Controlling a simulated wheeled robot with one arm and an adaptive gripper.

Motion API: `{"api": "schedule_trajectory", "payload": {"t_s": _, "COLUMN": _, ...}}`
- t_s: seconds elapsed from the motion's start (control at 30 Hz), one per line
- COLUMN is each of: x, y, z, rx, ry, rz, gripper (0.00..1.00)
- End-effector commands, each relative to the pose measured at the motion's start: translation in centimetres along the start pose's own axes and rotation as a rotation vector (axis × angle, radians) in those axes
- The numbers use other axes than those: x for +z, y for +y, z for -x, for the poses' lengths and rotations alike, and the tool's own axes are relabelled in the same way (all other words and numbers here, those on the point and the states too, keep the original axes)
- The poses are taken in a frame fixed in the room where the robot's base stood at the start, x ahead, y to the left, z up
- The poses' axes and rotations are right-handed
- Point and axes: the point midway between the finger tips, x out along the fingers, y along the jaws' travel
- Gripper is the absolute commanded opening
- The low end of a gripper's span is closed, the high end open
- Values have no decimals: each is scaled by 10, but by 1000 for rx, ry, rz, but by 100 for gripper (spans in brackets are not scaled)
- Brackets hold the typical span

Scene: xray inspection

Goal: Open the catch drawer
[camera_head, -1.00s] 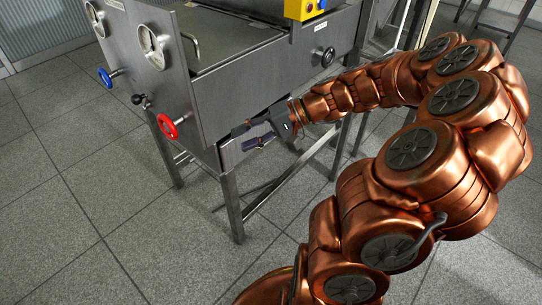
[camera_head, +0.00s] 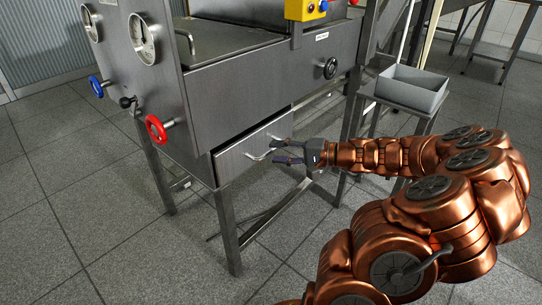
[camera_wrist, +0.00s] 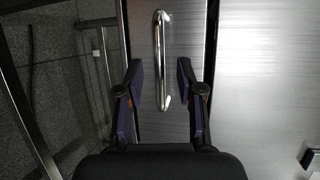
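The catch drawer (camera_head: 236,162) is a flat steel front low in the machine's side. A thin dark gap shows along its edge; I cannot tell whether it stands out at all. Its curved metal handle (camera_head: 262,154) faces my gripper (camera_head: 283,151). In the wrist view the upright handle (camera_wrist: 160,55) appears on the drawer front (camera_wrist: 172,125), between and beyond the fingers of my gripper (camera_wrist: 163,85). The two dark fingers are apart and nothing is held. The fingertips look close to the handle, without clear contact.
The steel machine (camera_head: 245,82) carries a red handwheel (camera_head: 156,129), a blue handwheel (camera_head: 95,86) and a black knob (camera_head: 331,68). Its leg (camera_head: 228,232) stands below the drawer. A grey tray (camera_head: 412,88) sits on a stand at right. The front floor is open.

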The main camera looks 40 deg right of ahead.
Motion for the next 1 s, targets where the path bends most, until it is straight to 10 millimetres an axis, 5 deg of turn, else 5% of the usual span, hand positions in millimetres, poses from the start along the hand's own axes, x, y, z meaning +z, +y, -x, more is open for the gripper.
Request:
{"api": "schedule_trajectory", "payload": {"t_s": 0.23, "x": 0, "y": 1, "z": -24, "rx": 2, "ry": 0, "rz": 1, "gripper": 37}}
{"api": "schedule_trajectory", "payload": {"t_s": 0.6, "x": 0, "y": 0, "z": -28, "rx": 1, "ry": 0, "rz": 0, "gripper": 36}}
{"api": "schedule_trajectory", "payload": {"t_s": 1.0, "x": 0, "y": 0, "z": -28, "rx": 2, "ry": 0, "rz": 0, "gripper": 0}}
